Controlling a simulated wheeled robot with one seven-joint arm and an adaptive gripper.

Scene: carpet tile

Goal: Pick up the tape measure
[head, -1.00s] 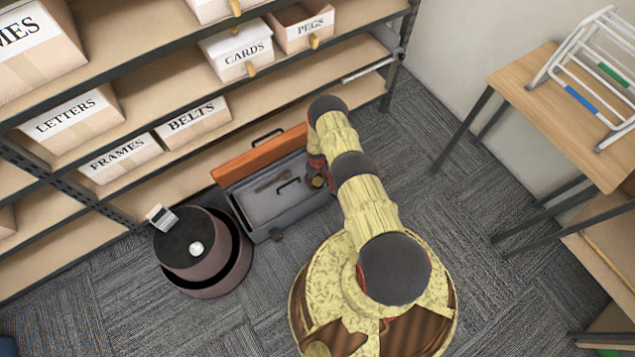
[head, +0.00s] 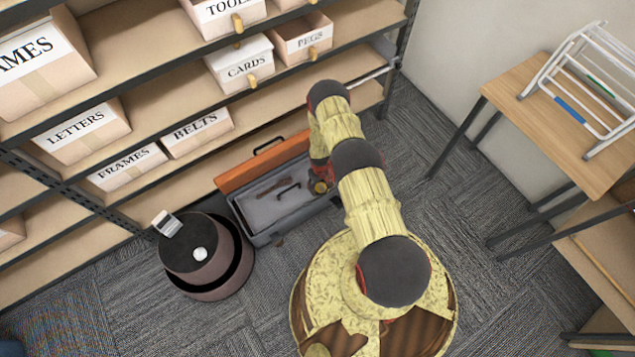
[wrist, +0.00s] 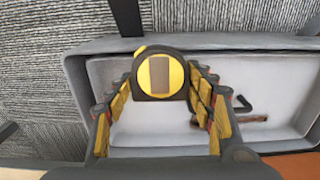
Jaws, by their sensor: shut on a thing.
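The tape measure (wrist: 160,75) is black with a yellow round face. In the wrist view it sits upright between the fingers of my gripper (wrist: 160,88), which is shut on it. It overlaps the rim of the open grey toolbox (wrist: 230,42); I cannot tell its height above the toolbox floor. In the head view the toolbox (head: 268,238) stands on the carpet with its orange lid (head: 262,165) swung back. A bit of the tape measure (head: 320,187) shows at the toolbox's right end, mostly hidden by my arm.
A brown wrench-like tool (head: 277,186) and a dark bent handle (head: 289,188) show in the toolbox. A round dark stool (head: 190,262) with small items stands left of it. Shelves with labelled boxes (head: 240,63) rise behind. A wooden table (head: 520,90) is at right.

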